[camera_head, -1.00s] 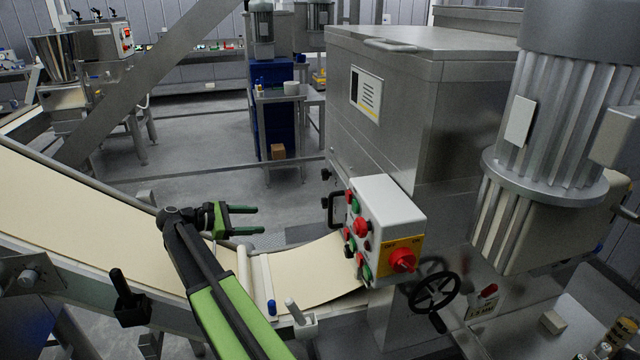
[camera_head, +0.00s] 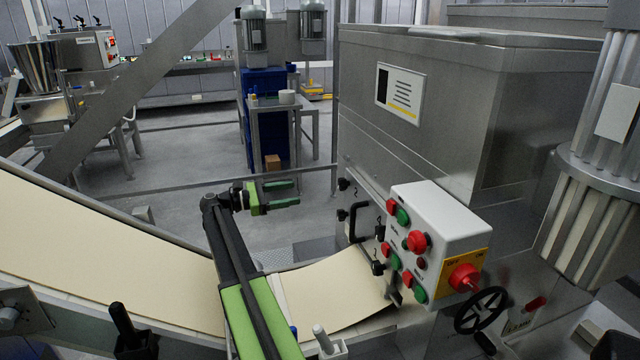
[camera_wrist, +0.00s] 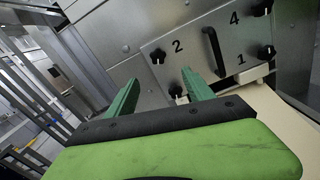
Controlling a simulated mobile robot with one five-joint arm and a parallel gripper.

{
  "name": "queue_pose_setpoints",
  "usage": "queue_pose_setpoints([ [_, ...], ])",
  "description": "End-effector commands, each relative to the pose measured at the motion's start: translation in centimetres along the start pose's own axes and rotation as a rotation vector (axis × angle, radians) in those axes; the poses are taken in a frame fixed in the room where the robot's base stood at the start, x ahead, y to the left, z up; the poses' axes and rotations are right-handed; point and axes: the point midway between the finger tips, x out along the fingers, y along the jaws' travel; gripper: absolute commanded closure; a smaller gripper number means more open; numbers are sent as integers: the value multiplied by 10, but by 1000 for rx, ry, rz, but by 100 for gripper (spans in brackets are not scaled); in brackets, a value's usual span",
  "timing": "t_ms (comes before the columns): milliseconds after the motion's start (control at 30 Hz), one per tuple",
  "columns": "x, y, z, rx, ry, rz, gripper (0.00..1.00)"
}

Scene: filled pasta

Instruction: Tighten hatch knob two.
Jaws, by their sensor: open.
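The hatch plate (camera_wrist: 212,68) with black knobs fills the upper right of the wrist view. Hatch knob two (camera_wrist: 158,56) is a small black knob beside the printed 2. In the head view it is at the hatch's upper left (camera_head: 343,184). My gripper (camera_head: 297,193) is open and empty, left of the hatch and apart from it. In the wrist view, my gripper's green fingers (camera_wrist: 160,76) point toward the plate, with knob two above the gap between them. Another knob (camera_wrist: 176,90) shows partly between the fingers; its number is not visible.
A black handle (camera_wrist: 212,52) stands out from the hatch, with knobs one (camera_wrist: 266,52) and four (camera_wrist: 262,8) beyond it. A control box (camera_head: 435,235) juts out right of the hatch. The pasta sheet conveyor (camera_head: 110,245) runs below my arm.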

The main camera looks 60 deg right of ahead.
Motion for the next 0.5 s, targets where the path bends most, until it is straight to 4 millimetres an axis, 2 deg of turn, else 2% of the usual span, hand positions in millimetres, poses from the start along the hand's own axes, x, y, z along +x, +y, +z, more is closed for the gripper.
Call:
queue_pose_setpoints([
  [267, 1, 1, 0, 0, 2, 5, 39],
  [367, 12, 0, 0, 0, 2, 6, 39],
  [500, 42, 0, 0, 0, 3, 8, 39],
])
